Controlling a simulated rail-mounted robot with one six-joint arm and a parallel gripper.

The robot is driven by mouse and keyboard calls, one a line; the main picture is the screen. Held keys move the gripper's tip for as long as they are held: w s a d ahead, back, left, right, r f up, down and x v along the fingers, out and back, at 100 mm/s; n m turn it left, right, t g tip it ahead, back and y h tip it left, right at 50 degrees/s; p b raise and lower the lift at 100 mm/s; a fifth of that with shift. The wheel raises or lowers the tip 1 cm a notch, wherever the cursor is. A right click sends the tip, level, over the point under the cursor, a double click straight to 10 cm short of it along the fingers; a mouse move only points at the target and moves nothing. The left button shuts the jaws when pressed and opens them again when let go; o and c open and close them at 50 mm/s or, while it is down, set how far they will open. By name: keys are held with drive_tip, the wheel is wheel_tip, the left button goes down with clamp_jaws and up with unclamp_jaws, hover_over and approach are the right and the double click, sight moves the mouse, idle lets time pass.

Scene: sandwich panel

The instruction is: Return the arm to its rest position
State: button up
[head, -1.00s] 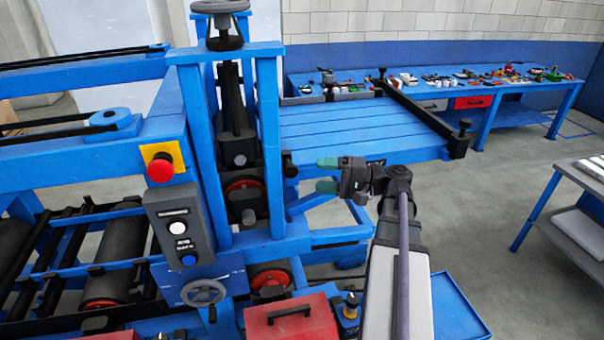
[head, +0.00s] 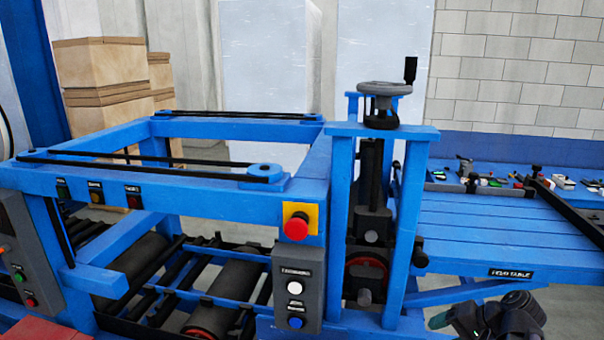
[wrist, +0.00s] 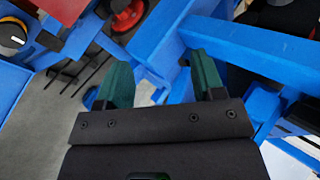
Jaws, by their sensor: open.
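My gripper (head: 447,318) shows at the bottom right of the head view, in front of the slatted blue table (head: 476,236) and apart from it. Only its end and the dark wrist behind it are in frame. In the wrist view my gripper (wrist: 160,85) has its two green fingers spread wide apart. Nothing is between them; blue frame bars and grey floor lie beyond.
A blue roller machine (head: 210,130) fills the left and middle, with a red emergency button (head: 297,227), a grey button box (head: 297,290) and a handwheel (head: 385,88). A workbench with small parts (head: 510,178) runs along the back wall.

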drive_tip(key=a+f+n+g+h+b, duration=0.2)
drive_tip(key=a+f+n+h+b, duration=0.1)
drive_tip(key=a+f, duration=0.4)
drive_tip(key=s+a+f+n+g+h+b, duration=0.1)
drive_tip(key=a+f+n+g+h+b, duration=0.2)
drive_tip(key=a+f, duration=0.4)
drive_tip(key=a+n+h+b, duration=0.1)
drive_tip(key=a, duration=0.5)
drive_tip(key=shift+s+f+n+b, duration=0.25)
drive_tip(key=shift+n+b, duration=0.05)
drive_tip(key=shift+b, duration=0.1)
